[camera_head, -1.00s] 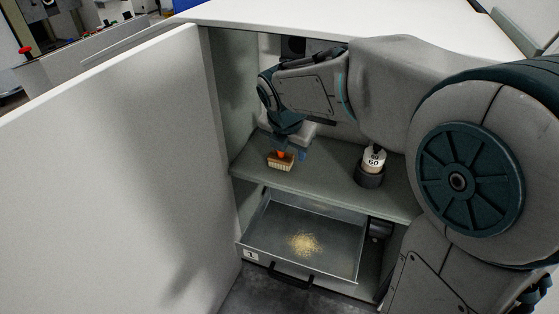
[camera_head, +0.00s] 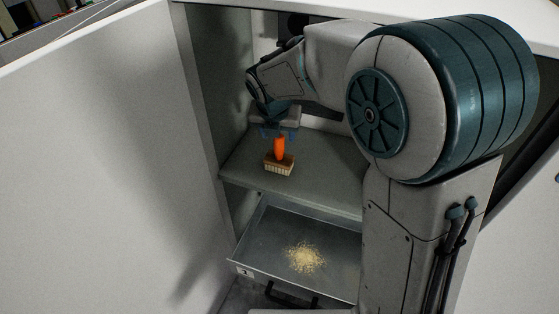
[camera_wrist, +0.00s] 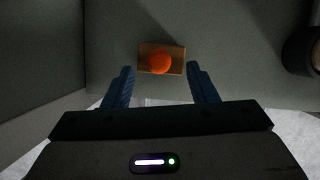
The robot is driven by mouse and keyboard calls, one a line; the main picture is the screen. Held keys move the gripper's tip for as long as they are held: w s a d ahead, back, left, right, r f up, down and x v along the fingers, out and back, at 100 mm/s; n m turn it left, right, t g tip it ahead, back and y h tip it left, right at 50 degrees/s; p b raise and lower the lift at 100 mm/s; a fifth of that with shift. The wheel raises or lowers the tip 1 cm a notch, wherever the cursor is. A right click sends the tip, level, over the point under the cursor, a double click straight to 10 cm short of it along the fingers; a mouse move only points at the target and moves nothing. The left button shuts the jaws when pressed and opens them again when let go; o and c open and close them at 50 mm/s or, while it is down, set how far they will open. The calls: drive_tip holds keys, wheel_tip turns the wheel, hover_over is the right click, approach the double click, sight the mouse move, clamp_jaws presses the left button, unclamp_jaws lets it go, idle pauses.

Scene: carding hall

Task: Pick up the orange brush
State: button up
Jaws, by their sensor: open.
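The orange brush (camera_head: 279,150) stands upright on the grey shelf inside the cabinet, its orange handle up and its tan bristle block down. In the wrist view the brush (camera_wrist: 160,62) shows from above, just beyond the fingertips and between their lines. My gripper (camera_head: 279,132) is directly above the brush, near the top of the handle. In the wrist view its two blue fingers (camera_wrist: 160,72) are apart with nothing held between them. The top of the handle is partly hidden by the gripper in the head view.
The shelf (camera_head: 322,180) carries a dark round object (camera_wrist: 302,50) right of the brush in the wrist view. Below is an open metal drawer (camera_head: 335,285) holding a pale yellow pile (camera_head: 305,257). The white door (camera_head: 95,160) stands open at left.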

sight(279, 145)
drive_tip(key=shift+x, duration=1.2)
drive_tip(key=b+x, duration=0.2)
drive_tip(key=x, duration=0.2)
drive_tip(key=shift+s+a+f+b, duration=0.1)
drive_tip(key=shift+s+f+b, duration=0.1)
drive_tip(key=shift+b, duration=0.15)
drive_tip(key=shift+w+f, duration=0.3)
drive_tip(key=shift+f, duration=0.1)
drive_tip(key=shift+r, duration=0.1)
drive_tip(key=shift+c, duration=0.3)
clamp_jaws()
drive_tip(key=shift+r, duration=0.1)
